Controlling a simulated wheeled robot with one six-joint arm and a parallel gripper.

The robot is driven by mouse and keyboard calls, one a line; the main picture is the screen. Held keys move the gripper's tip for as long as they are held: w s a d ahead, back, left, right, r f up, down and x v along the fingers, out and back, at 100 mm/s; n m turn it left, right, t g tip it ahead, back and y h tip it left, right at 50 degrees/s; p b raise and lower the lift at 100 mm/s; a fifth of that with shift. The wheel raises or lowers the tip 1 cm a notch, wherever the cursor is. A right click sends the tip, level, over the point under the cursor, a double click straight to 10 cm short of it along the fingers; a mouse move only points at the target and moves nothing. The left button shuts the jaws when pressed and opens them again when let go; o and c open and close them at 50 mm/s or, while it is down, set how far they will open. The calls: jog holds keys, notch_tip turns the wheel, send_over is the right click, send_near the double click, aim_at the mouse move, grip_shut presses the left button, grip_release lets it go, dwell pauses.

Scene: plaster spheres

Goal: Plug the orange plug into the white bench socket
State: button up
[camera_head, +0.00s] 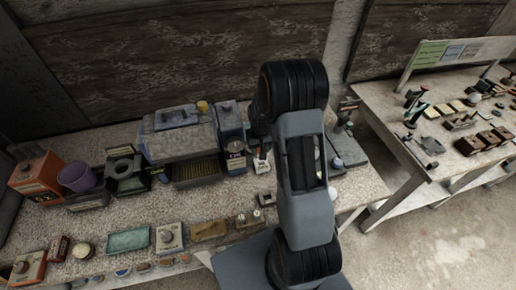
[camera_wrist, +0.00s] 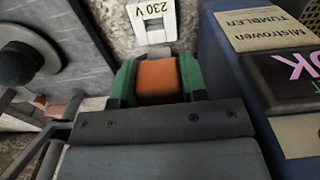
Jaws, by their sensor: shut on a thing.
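In the wrist view my gripper (camera_wrist: 157,80) is shut on the orange plug (camera_wrist: 158,76), with one green finger on each side of it. The white bench socket (camera_wrist: 152,22), marked 230 V, is just beyond the plug at the top of the wrist view. Its top is cut off by the frame edge. The plug is lined up roughly below the socket, slightly right of its middle. I cannot tell the gap between them.
A blue machine with a Tumbler label (camera_wrist: 265,30) stands close on the right in the wrist view. A grey housing with a black knob (camera_wrist: 22,55) stands on the left. The bench holds a large grey machine (camera_head: 178,135), a green tray (camera_head: 128,240) and a purple cup (camera_head: 76,178).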

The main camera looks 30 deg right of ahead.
jog(key=shift+s+d, duration=0.1)
jog(key=shift+d, duration=0.3)
jog(key=shift+s+f+b, duration=0.1)
jog(key=shift+f+b, duration=2.1)
jog(key=shift+f, duration=0.2)
jog(key=shift+f+b, duration=1.45)
jog(key=shift+b, duration=0.15)
dwell(0.3)
jog(key=shift+r, duration=0.25)
jog(key=shift+r+p, duration=0.85)
jog(key=shift+r, duration=0.1)
jog(key=shift+f+b, duration=0.2)
jog(key=shift+b, duration=0.25)
dwell(1.7)
